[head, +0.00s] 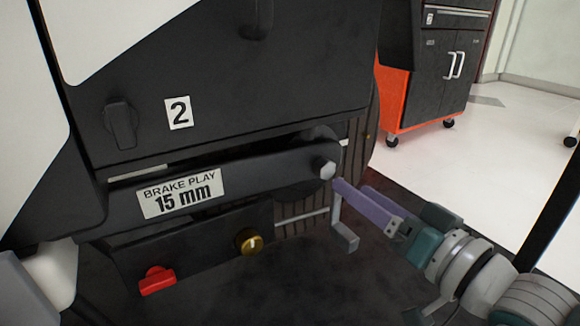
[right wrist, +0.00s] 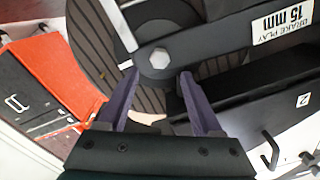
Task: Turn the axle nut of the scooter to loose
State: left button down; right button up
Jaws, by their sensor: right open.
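The axle nut (head: 324,169) is a light grey hexagon at the right end of the scooter's dark arm (head: 260,167), in front of a round dark wheel. In the right wrist view the nut (right wrist: 160,58) shows near the top centre. My right gripper (head: 345,186) is open and empty, its purple fingers reaching in from the lower right close to the nut. In the right wrist view the fingertips (right wrist: 159,75) lie to either side, a little below the nut. I cannot tell whether they touch anything. My left gripper is out of view.
A label (head: 181,193) reads "BRAKE PLAY 15 mm". Below are a red knob (head: 157,280), a gold knob (head: 248,242) and a grey bent lever (head: 344,232) close to my right fingers. A black knob (head: 121,124) sits beside label 2. An orange-sided cabinet (head: 393,96) stands behind.

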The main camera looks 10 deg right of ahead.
aim_at(328, 171)
jog(key=b+x, duration=0.3)
jog(key=x, duration=0.2)
jog(key=shift+w+a+f, duration=0.15)
jog(key=shift+w, duration=0.25)
jog(key=shift+w+a, duration=0.1)
jog(key=shift+w, duration=0.2)
grip_shut()
